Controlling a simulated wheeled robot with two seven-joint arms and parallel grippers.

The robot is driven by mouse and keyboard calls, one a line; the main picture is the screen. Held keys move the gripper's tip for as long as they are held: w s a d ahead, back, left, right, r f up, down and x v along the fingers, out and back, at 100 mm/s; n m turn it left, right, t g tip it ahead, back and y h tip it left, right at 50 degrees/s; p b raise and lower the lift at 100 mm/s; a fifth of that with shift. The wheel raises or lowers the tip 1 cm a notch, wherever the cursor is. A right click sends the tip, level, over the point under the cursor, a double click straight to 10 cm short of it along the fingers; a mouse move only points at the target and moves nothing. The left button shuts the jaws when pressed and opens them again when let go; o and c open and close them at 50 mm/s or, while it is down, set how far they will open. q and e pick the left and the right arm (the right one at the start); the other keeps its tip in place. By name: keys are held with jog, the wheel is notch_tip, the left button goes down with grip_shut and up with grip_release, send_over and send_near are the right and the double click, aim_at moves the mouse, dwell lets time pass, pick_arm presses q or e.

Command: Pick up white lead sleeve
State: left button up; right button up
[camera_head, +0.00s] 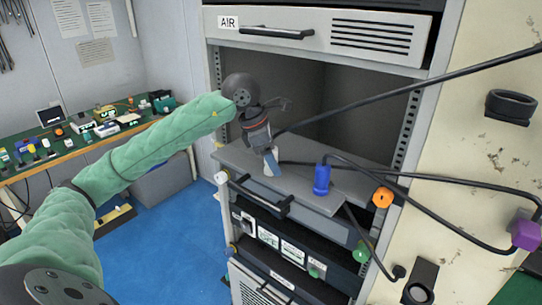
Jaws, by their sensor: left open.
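A white sleeve (272,163) with a bluish side stands near the front of the grey rack shelf, with a dark cable behind it. My left arm, in a green cover, reaches in from the left. Its gripper (267,147) is just above the sleeve, pointing down, open. The fingers hide the sleeve's top, and I cannot tell whether they touch it. My right gripper is out of view.
A blue sleeve (321,179) stands to the right on the shelf (245,158). Orange (382,197), purple (525,233) and green (361,252) pieces sit farther right and below. Dark cables cross the right side. A cluttered bench (75,140) stands left.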

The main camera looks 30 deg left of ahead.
pick_arm(q)
jog(key=shift+f, duration=0.2)
jog(key=shift+d, duration=0.1)
jog(key=shift+c, duration=0.5)
jog(key=c, duration=1)
jog(key=shift+r, duration=0.1)
